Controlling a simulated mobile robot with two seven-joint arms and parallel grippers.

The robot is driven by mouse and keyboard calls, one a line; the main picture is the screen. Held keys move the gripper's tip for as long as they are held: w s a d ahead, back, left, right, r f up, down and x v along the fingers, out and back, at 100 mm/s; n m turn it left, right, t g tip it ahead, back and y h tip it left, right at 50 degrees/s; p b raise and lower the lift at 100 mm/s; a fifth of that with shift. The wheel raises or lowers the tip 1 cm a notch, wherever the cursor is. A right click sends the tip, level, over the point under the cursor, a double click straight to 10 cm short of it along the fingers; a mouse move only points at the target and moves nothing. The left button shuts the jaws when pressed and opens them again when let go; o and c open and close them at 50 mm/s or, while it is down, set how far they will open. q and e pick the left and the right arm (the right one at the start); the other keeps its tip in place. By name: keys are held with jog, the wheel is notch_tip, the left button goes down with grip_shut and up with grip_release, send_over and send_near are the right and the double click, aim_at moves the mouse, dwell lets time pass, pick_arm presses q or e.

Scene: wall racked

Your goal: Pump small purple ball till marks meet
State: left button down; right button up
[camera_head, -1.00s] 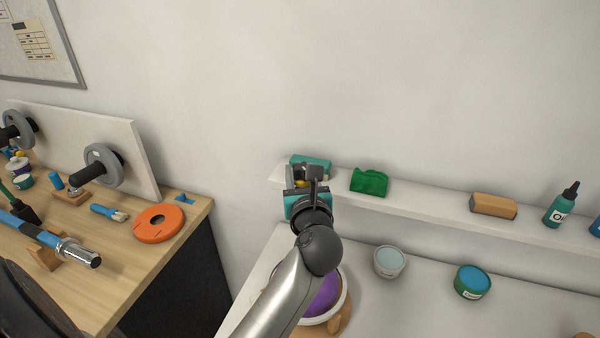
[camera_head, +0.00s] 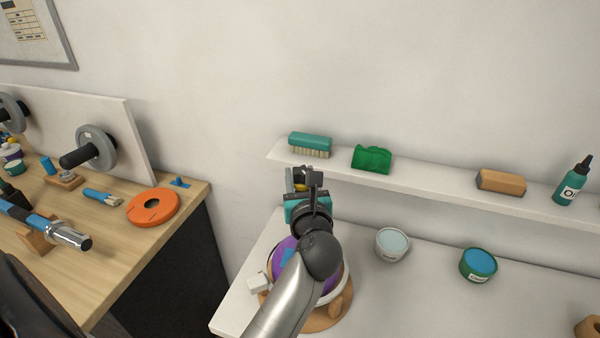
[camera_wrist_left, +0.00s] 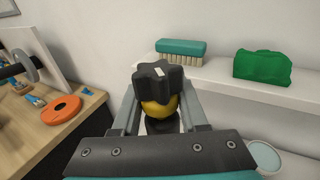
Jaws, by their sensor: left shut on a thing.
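The purple ball (camera_head: 285,250) sits in a white ring or bowl (camera_head: 347,285) on a round wooden base (camera_head: 325,318), partly hidden behind my left arm. A blue patch shows on its left side. My left gripper (camera_head: 303,181) is above and behind the ball, in front of the shelf. In the left wrist view its fingers (camera_wrist_left: 158,110) are shut on a yellow ball-shaped part (camera_wrist_left: 160,107) topped by a black star knob (camera_wrist_left: 159,77) with a white mark. A dark part shows below the yellow one. Whether any marks meet cannot be seen. My right gripper is not in view.
A wall shelf (camera_head: 430,183) holds a teal brush (camera_head: 310,145), a green lump (camera_head: 372,159), a tan block (camera_head: 501,183) and a bottle (camera_head: 572,182). Two tubs (camera_head: 392,244) (camera_head: 478,264) stand on the white table. A wooden bench (camera_head: 110,245) with an orange disc (camera_head: 153,206) is at left.

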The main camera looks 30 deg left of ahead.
pick_arm(q)
jog(key=shift+f, duration=0.3)
jog(key=shift+f, duration=0.2)
jog(key=shift+s+d+f+b, duration=0.1)
jog(key=shift+f+b, duration=0.45)
jog(key=shift+f, duration=0.05)
dwell(1.3)
jog(key=shift+r, duration=0.1)
jog(key=shift+r+p, duration=0.55)
jog(key=shift+p, duration=0.1)
jog(key=shift+f+b, duration=0.4)
jog(key=shift+f, duration=0.25)
dwell(1.1)
